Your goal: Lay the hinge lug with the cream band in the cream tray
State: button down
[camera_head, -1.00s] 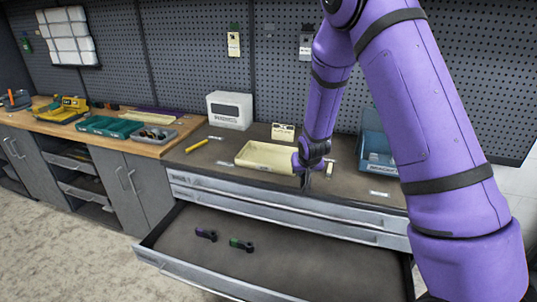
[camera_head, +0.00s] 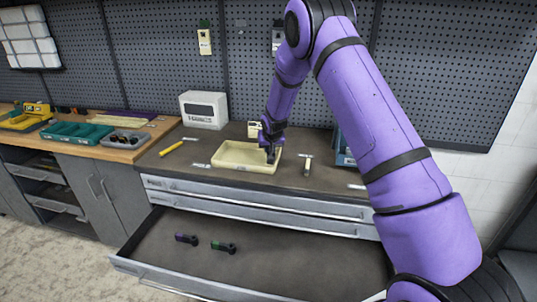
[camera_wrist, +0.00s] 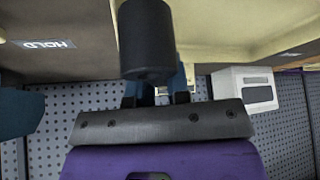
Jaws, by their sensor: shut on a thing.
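The cream tray (camera_head: 232,167) lies on the grey cabinet top, and its pale surface fills the top of the wrist view (camera_wrist: 225,30). My gripper (camera_head: 270,149) is above the tray's right end, pointing down. It is shut on a dark hinge lug (camera_wrist: 146,42), whose thick round end shows in the wrist view. The lug's band cannot be made out clearly. I cannot tell whether the lug touches the tray floor. Two other dark lugs, one with a purple band (camera_head: 186,239) and one with a green band (camera_head: 224,247), lie in the open drawer.
The open drawer (camera_head: 290,262) juts out below the cabinet top. A blue bin (camera_head: 344,150) stands right of the tray, partly behind my arm. A white box (camera_head: 204,110) stands behind, and a yellow marker-like object (camera_head: 171,148) lies left.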

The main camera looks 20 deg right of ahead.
jog(key=shift+w, duration=0.4)
jog(key=shift+w+f, duration=0.1)
jog(key=shift+f, duration=1.65)
jog(key=shift+f, duration=0.1)
jog(key=c, duration=1.4)
grip_release()
